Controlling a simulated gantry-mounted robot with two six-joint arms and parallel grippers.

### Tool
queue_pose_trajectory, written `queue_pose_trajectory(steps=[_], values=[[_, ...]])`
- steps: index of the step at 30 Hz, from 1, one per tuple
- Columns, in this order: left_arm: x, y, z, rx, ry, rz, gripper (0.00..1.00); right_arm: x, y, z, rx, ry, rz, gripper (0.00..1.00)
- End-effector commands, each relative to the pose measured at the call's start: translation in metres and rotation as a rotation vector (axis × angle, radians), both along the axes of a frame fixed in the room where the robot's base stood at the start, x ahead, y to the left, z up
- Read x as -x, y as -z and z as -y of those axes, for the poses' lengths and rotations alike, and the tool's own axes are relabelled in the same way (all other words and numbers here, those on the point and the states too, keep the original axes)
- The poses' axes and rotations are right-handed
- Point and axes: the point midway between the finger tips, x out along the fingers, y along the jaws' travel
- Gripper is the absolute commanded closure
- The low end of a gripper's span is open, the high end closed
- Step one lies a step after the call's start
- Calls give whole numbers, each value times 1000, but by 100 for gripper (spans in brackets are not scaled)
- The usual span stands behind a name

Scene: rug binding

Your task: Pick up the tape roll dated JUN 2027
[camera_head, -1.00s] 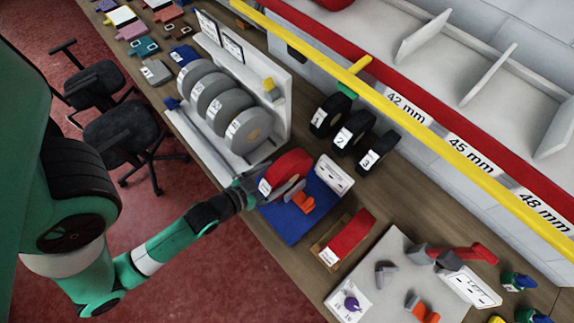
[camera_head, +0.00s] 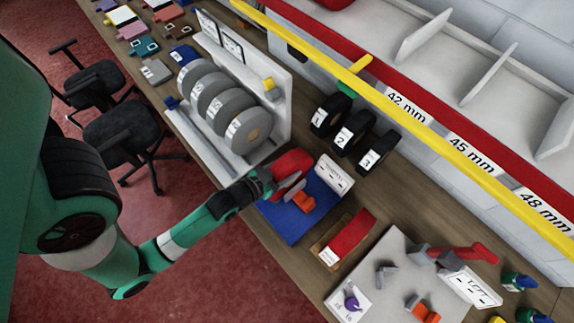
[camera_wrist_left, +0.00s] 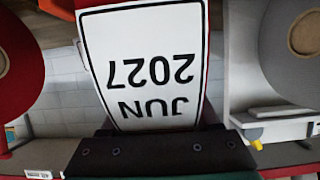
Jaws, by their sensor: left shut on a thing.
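A white label reading JUN 2027, upside down, fills the upper middle of the left wrist view (camera_wrist_left: 150,70). Red shows along its edge. In the head view the red tape roll (camera_head: 294,161) stands over a blue base (camera_head: 293,222). My left gripper (camera_head: 267,181) is at the roll's near left side, shut on it; in the wrist view its dark body (camera_wrist_left: 160,150) sits right against the label. The fingertips are hidden. Another red disc with a brown core (camera_wrist_left: 15,60) shows at the left of the wrist view. My right gripper is out of view.
Grey rolls (camera_head: 247,130) stand in a white rack (camera_head: 283,95) left of the blue base. Black rolls numbered 1 to 3 (camera_head: 352,131) are behind. A red block (camera_head: 351,235) and a grey board (camera_head: 385,270) lie to the right. A yellow rail (camera_head: 420,130) crosses above.

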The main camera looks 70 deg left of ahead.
Motion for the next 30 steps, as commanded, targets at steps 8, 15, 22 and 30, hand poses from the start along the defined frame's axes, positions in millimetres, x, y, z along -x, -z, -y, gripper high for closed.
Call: queue_pose_trajectory(steps=[8, 15, 22, 30], values=[[0, 0, 0, 0, 0, 0, 100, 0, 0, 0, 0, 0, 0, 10], [0, -2, 0, -1, 0, 5, 100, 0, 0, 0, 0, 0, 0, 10], [-1, -13, 0, -3, 0, 6, 100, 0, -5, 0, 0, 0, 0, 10], [-1, -72, 0, -3, 1, 9, 100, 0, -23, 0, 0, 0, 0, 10]])
